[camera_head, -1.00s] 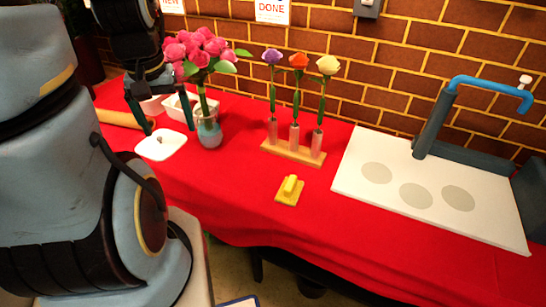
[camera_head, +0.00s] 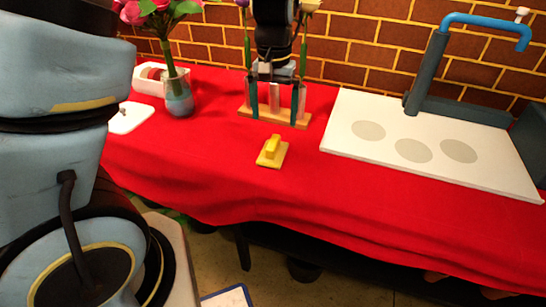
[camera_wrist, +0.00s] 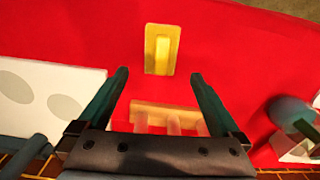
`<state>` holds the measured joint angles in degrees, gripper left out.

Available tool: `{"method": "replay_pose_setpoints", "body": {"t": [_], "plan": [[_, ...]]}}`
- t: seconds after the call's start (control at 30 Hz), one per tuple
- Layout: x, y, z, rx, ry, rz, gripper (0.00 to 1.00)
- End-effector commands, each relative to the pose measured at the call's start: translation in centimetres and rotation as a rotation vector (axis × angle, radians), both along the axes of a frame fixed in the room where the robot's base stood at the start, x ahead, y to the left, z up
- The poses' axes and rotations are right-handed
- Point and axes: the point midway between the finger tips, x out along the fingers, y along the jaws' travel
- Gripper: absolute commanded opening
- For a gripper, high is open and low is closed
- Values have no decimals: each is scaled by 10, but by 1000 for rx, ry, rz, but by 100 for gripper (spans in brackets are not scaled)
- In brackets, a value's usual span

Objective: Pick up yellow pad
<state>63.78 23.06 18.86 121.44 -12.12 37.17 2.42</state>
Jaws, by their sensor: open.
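The yellow pad (camera_head: 271,152) lies flat on the red cloth near the front edge of the table. It is a flat square with a raised yellow grip block on top. It also shows in the wrist view (camera_wrist: 162,50), beyond my fingertips and near the top centre. My gripper (camera_head: 275,112) is open and empty, its fingers pointing down in front of the wooden tube stand. In the wrist view my gripper (camera_wrist: 158,75) has its two fingers spread wide, with the pad apart from them.
The wooden stand (camera_head: 243,111) with tubes and flowers is behind my gripper, partly hidden. A vase (camera_head: 179,99) with pink flowers and a white lid (camera_head: 130,117) are left. A white board (camera_head: 345,141) with grey discs and a blue-handled press (camera_head: 432,75) are right. Cloth around the pad is clear.

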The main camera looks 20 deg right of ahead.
Motion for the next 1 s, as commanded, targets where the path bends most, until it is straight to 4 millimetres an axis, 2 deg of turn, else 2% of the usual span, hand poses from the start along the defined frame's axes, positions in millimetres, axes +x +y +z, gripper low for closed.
{"method": "replay_pose_setpoints", "body": {"t": [0.2,0.47,0.73,0.83,1.0], "plan": [[0,1,-34,5,3,2,100],[0,1,-55,3,2,2,100],[1,3,-92,4,3,3,100],[0,3,-101,3,2,2,100],[1,2,-103,1,0,1,100]]}}
